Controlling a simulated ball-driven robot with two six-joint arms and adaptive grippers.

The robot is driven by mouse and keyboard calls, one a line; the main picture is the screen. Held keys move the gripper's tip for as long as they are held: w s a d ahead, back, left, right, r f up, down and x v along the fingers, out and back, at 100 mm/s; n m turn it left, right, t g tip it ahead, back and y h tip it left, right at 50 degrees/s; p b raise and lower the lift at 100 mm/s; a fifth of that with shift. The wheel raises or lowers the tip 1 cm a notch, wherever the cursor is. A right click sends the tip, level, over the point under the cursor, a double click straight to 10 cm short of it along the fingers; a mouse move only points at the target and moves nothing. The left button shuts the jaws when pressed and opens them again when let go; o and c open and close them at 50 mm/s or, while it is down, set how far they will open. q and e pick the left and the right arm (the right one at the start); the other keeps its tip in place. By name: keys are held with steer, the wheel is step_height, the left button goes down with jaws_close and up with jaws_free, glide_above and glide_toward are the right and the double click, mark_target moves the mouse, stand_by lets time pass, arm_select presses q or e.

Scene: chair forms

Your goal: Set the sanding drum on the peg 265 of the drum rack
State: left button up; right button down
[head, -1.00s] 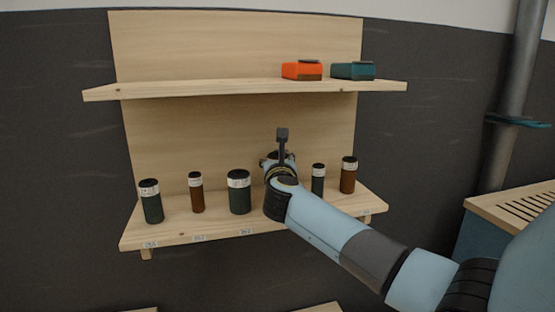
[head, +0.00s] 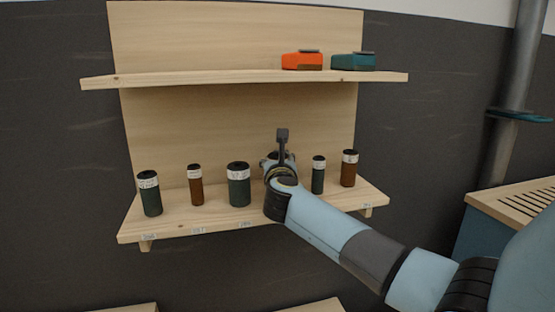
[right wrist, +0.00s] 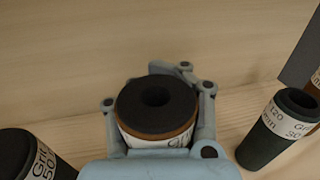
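A sanding drum (right wrist: 155,112) with a black top, a centre hole, a brown sleeve and a white label stands between the fingers of my right gripper (right wrist: 158,125) in the right wrist view. The fingers press close on both sides of it and look shut on it. In the head view my right gripper (head: 280,160) is over the lower shelf, in the row of drums, and hides most of this drum. I cannot tell whether the drum touches the shelf. The drum rack and peg 265 cannot be made out. My left gripper is not in view.
Other drums stand on the lower shelf (head: 215,222): a green one (head: 239,187) close on the left and a narrow green one (head: 318,178) close on the right. The upper shelf (head: 200,79) holds an orange box (head: 302,61) and a teal box (head: 353,62).

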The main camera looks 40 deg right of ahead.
steer(key=shift+f+b, duration=0.3)
steer(key=shift+f, duration=0.05)
steer(key=c, duration=2)
jaws_free()
steer(key=shift+c, duration=0.2)
steer(key=o, duration=1.1)
steer(key=shift+o, duration=0.2)
steer(key=v, duration=1.1)
steer(key=shift+a, duration=0.1)
steer(key=shift+s+a, duration=0.25)
steer(key=shift+s, duration=0.15)
